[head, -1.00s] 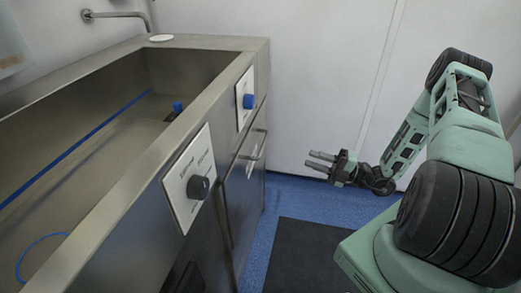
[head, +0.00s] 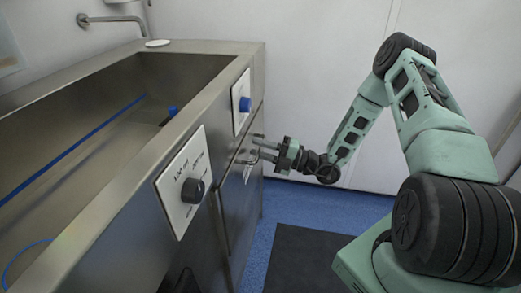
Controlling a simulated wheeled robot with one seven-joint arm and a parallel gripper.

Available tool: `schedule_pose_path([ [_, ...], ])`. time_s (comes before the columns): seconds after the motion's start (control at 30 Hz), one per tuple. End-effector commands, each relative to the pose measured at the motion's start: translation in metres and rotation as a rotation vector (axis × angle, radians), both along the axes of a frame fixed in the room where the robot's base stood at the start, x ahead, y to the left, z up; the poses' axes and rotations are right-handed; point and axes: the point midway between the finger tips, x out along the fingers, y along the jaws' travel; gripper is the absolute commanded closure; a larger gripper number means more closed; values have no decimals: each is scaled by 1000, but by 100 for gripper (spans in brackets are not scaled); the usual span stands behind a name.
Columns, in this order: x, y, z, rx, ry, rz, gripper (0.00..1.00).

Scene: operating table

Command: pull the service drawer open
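The service drawer (head: 234,182) is in the side of the steel table, below the knob panels, and looks shut. Its metal bar handle (head: 246,158) sticks out from the front near the far end. My gripper (head: 261,147) is at the handle, pointing left towards the drawer front. Its two fingers are apart, one above the other, with the tips beside or around the bar. I cannot tell whether they touch it. The handle's far end is partly hidden by the fingers.
The steel basin top (head: 75,130) fills the left side. A black knob (head: 193,190) and a blue knob (head: 245,104) stick out from the table's side near the handle. A dark mat (head: 305,262) lies on the clear blue floor. A white wall closes the back.

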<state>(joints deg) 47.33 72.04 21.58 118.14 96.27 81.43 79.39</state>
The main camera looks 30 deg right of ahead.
Motion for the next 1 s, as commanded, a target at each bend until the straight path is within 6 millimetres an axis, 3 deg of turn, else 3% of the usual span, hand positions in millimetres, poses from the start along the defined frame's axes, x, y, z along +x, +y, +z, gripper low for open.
schedule_pose_path([
  [0.27, 1, 1, 1, -1, -1, 0, 72],
  [0.3, 1, 1, 1, -1, -1, 0, 75],
  [0.4, 1, 1, 1, -1, -1, 0, 100],
  [0.77, -2, -2, 3, 1, -3, 0, 100],
  [1.0, -20, -21, 5, 1, -3, -3, 100],
])
